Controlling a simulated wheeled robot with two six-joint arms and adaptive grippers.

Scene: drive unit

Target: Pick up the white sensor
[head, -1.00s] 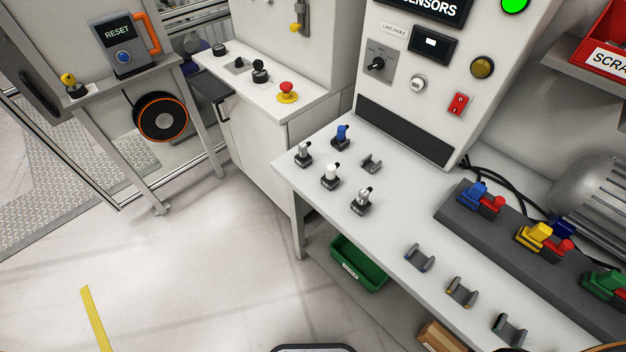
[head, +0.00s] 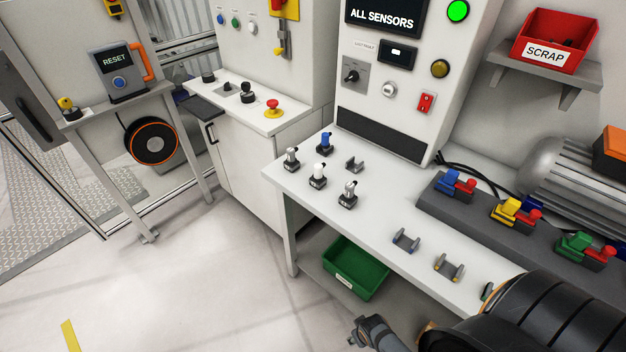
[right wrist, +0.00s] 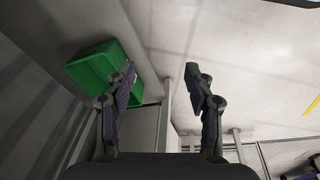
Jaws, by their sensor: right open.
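The white sensor (head: 318,172) stands upright in a dark holder on the left part of the white bench (head: 375,228) in the head view. Close around it stand a blue sensor (head: 325,142) and two grey-metal ones (head: 291,158) (head: 347,193). My right gripper (right wrist: 162,78) is open and empty in the right wrist view, with the green bin and floor beyond its fingers. In the head view, part of it (head: 372,333) shows at the bottom edge, in front of the bench and well apart from the white sensor. My left gripper is not in view.
Empty holders (head: 405,240) sit along the bench front, and another (head: 354,164) is beside the sensors. A grey block with coloured connectors (head: 510,210) lies at the right. A green bin (head: 357,266) is on the shelf below. A control panel (head: 390,130) rises behind.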

